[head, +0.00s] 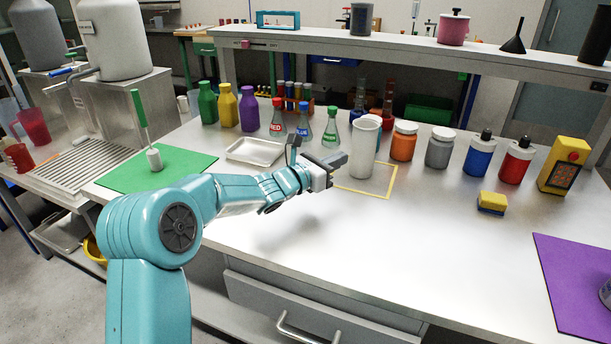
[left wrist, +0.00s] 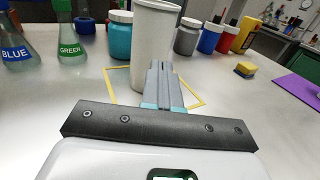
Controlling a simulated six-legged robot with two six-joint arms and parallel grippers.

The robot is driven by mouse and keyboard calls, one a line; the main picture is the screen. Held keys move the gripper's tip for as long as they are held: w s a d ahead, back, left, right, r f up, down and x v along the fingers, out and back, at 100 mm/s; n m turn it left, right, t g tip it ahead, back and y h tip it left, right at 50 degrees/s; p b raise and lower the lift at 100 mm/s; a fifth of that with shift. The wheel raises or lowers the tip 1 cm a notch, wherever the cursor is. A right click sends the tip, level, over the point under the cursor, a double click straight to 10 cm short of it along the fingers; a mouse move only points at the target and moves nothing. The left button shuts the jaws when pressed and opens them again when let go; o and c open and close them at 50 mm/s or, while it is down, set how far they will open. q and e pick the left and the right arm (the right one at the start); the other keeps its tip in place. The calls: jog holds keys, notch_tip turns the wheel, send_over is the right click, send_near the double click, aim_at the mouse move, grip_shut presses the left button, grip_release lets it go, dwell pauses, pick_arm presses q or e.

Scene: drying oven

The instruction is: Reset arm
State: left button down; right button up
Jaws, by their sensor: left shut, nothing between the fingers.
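My left arm reaches in from the left in the head view, over the white bench. My left gripper (head: 340,162) is shut and empty, with its fingertips close to a white cup (head: 364,147). The gripper also shows in the left wrist view (left wrist: 160,68), where its shut fingers overlap the cup (left wrist: 152,40). I cannot tell whether they touch it. The cup stands upright at a yellow square outline (head: 388,186) on the bench. My right gripper is not in view.
Flasks (head: 330,128) and colored bottles (head: 248,108) stand behind the gripper. Jars (head: 403,141) stand right of the cup. A green mat (head: 190,163) lies left, a yellow sponge (head: 491,203) and purple mat (head: 580,285) right. The front middle of the bench is clear.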

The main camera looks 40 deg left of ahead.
pick_arm(q)
jog(key=v, duration=0.9)
jog(key=shift+d+r, duration=0.1)
